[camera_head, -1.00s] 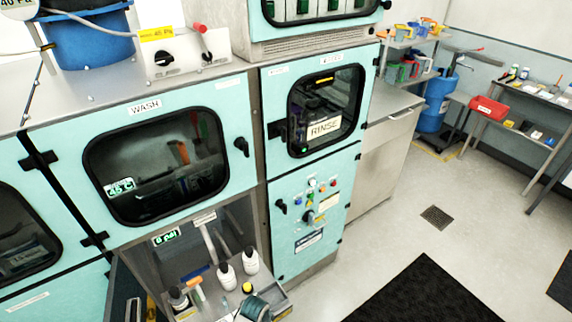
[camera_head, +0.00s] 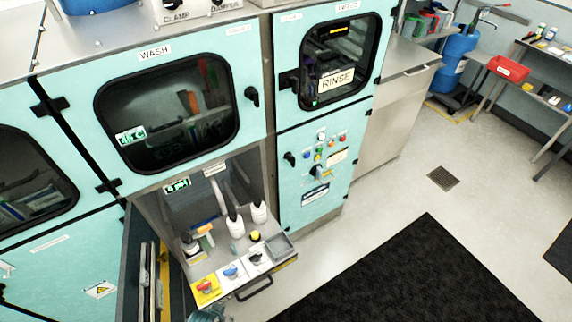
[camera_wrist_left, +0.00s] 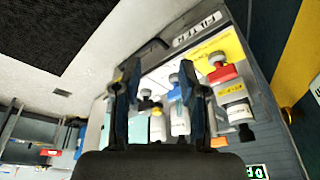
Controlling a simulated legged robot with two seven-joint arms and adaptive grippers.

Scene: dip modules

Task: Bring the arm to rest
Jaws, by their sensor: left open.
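My left gripper (camera_wrist_left: 157,82) shows in the left wrist view with its two dark fingers apart and nothing between them. Beyond the fingers is the pulled-out tray (camera_head: 238,283) of small modules and bottles, apart from them as far as I can tell. In the head view a small teal part at the bottom edge seems to be my arm; the gripper itself is not clear there. My right gripper is in neither view.
The tray holds white bottles (camera_head: 259,211), a red knob on a yellow plate (camera_head: 206,287) and a blue knob (camera_head: 231,271). An open door (camera_head: 133,265) stands at its left. The wash window (camera_head: 168,108) and rinse door (camera_head: 338,65) are shut. Floor with a black mat (camera_head: 410,275) lies right.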

